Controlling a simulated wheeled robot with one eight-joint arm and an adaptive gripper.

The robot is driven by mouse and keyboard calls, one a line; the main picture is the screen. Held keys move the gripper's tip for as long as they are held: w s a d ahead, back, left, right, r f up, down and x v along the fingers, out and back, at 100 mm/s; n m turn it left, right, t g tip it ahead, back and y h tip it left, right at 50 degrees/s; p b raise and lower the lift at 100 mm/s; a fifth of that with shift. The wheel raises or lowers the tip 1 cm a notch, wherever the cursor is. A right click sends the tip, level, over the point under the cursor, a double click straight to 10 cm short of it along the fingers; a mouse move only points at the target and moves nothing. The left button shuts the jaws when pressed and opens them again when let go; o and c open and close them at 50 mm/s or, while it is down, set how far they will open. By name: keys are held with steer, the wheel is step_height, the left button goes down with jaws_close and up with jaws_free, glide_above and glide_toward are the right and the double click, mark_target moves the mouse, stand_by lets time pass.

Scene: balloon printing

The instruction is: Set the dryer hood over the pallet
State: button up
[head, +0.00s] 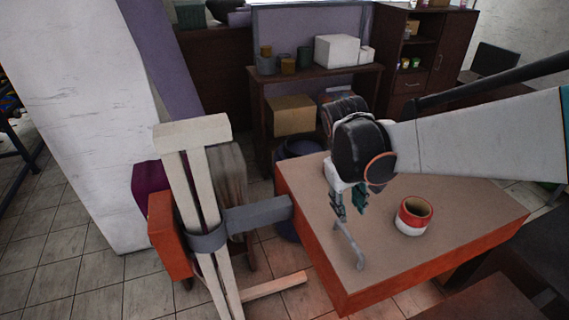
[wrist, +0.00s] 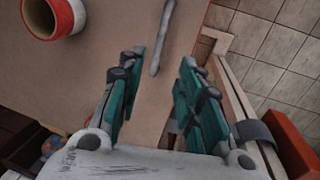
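My gripper (head: 348,208) hangs over the left part of the orange-edged table (head: 465,205). In the wrist view its two teal fingers (wrist: 160,62) are apart with nothing held between them. A thin grey rod (head: 347,243) lies just beyond the fingertips; in the wrist view its near end (wrist: 160,45) shows in line with the gap. A red and white hollow cylinder (head: 412,217) stands on the table right of my gripper; it is at the upper left of the wrist view (wrist: 54,15). I cannot tell which things are the dryer hood and the pallet.
A pale wooden stand (head: 195,131) with a grey bar (head: 258,214) reaching to the table's left edge stands at left. An orange block (head: 168,237) is beside it. A dark shelf (head: 318,75) with cans and a white box is behind. The table's front is mostly clear.

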mark_target(350, 237)
steer(key=f, duration=0.4)
steer(key=d+f+b, duration=0.1)
steer(key=f, duration=0.3)
steer(key=d+f, duration=0.1)
steer(key=f, duration=0.3)
steer(key=shift+w+d+f, duration=0.15)
steer(key=shift+w+f, duration=0.05)
steer(key=shift+w, duration=0.15)
jaws_close()
